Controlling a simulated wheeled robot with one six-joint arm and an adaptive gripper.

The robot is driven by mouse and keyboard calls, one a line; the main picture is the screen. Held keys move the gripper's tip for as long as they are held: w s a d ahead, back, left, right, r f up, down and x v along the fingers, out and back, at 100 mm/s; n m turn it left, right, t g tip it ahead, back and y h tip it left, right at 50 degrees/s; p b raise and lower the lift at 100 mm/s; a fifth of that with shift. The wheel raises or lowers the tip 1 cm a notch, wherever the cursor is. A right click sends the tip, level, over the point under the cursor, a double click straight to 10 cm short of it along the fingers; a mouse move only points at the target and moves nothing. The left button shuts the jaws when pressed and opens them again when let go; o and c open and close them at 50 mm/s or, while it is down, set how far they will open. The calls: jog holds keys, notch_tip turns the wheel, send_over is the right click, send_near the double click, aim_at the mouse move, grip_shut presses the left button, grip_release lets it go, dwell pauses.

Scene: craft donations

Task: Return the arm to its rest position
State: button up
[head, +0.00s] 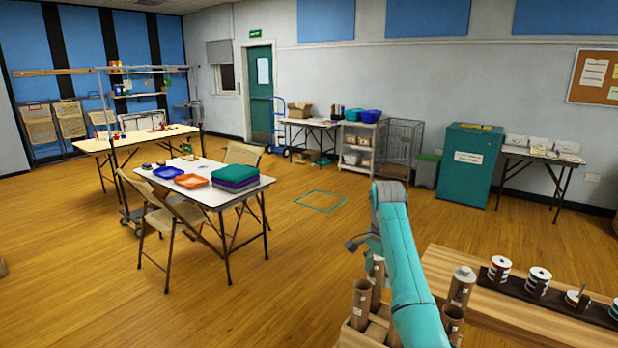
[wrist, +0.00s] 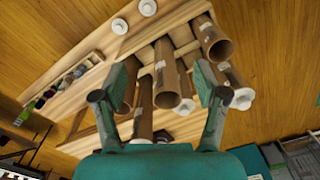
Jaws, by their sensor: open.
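My teal arm (head: 402,255) reaches up in front of the wooden bench at the lower right of the head view. My gripper (wrist: 163,82) shows in the wrist view with its two fingers spread wide and nothing held between them. Beyond the fingers are several brown cardboard tubes (wrist: 213,42), some with white caps, standing in a wooden crate. The tubes also show beside my arm in the head view (head: 361,300). I cannot tell how far the fingertips are from the tubes.
The wooden bench (head: 480,300) carries a dark rack of ribbon spools (head: 538,281). A teal cabinet (head: 470,165) stands behind. Open floor lies between, with a taped square (head: 321,201).

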jog(key=s+f+n+t, duration=0.1)
jog(key=s+f, duration=0.2)
jog(key=f, duration=0.7)
jog(key=s+f+n+t, duration=0.1)
jog(key=s+f, duration=0.2)
jog(key=f, duration=0.6)
jog(key=s+f+n+t, duration=0.1)
jog(key=s+f+t, duration=0.15)
jog(key=f, duration=0.75)
jog(key=s+f+n+t, duration=0.1)
jog(key=s+f+n, duration=0.1)
jog(key=s+f, duration=0.6)
jog(key=s+f+n+t, duration=0.15)
jog(key=s+f, duration=0.25)
jog(key=s, duration=0.8)
jog(key=s+r+n+t, duration=0.1)
jog(key=s+r+t, duration=0.15)
jog(key=s, duration=0.85)
jog(key=s+r+n+t, duration=0.15)
jog(key=s+r, duration=0.25)
jog(key=s, duration=0.6)
jog(key=s+r+n+t, duration=0.1)
jog(key=s+r+n, duration=0.1)
jog(key=s+r, duration=0.6)
jog(key=s+r+n+t, duration=0.2)
jog(key=s+r, duration=0.7)
jog(key=r, duration=0.5)
jog(key=shift+r+t, duration=0.3)
jog(key=shift+r, duration=0.05)
